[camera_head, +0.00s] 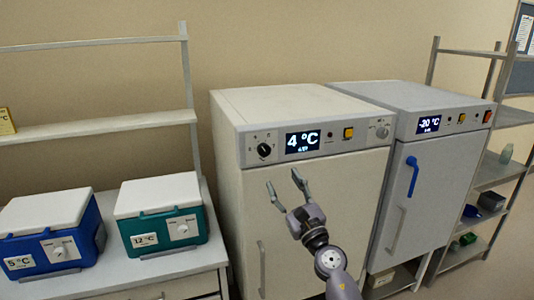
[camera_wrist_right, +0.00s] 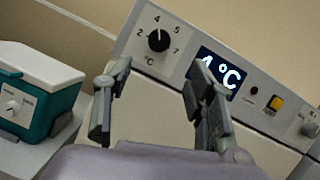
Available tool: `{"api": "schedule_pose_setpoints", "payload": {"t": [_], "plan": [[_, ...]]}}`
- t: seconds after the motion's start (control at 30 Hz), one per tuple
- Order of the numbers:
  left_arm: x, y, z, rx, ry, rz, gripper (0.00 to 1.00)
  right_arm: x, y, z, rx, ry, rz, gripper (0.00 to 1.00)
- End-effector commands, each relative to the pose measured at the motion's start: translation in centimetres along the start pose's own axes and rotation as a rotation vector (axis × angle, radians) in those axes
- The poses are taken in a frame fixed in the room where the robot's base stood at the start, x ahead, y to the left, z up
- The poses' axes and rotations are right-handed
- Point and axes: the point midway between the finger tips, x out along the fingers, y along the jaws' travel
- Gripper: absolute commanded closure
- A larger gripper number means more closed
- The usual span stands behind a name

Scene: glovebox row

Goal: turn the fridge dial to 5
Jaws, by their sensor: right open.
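The fridge dial (camera_head: 264,150) is a round black knob at the left of the control strip on the white fridge (camera_head: 300,104). In the right wrist view the dial (camera_wrist_right: 158,40) has the marks 2, 4, 5 and 7 around it, and its white pointer line points up, near the 4. The display (camera_head: 303,141) beside it reads 4 °C. My right gripper (camera_head: 284,180) is open and empty, in front of the fridge door and a little below and right of the dial. It does not touch the dial. My left gripper is not in view.
A yellow button (camera_head: 348,133) and a grey knob (camera_head: 382,132) sit further right on the strip. A grey freezer (camera_head: 430,160) reading -20 °C stands to the right. Blue (camera_head: 50,240) and teal (camera_head: 160,218) cool boxes stand on the bench at left.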

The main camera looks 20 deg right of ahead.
Motion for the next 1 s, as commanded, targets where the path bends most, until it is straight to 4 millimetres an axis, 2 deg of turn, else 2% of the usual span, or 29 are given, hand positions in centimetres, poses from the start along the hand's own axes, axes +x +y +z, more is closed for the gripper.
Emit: {"api": "schedule_pose_setpoints", "payload": {"t": [0.03, 0.3, 0.5, 0.7, 1.0], "plan": [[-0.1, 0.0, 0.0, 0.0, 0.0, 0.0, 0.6, 1.4, 0.0, 0.1, 0.002, -0.002, -0.001, 0.49], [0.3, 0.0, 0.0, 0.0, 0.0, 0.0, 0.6, 7.1, 0.1, -0.1, 0.006, -0.001, 0.0, 0.49], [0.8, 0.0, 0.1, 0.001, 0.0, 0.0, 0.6, 10.1, 0.1, -0.1, 0.006, 0.0, 0.0, 0.49], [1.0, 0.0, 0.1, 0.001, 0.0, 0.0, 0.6, 11.4, 0.1, -0.1, 0.003, 0.0, 0.001, 0.49], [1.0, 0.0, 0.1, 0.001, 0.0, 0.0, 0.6, 11.5, 0.1, -0.1, 0.003, 0.001, 0.001, 0.51]]}}
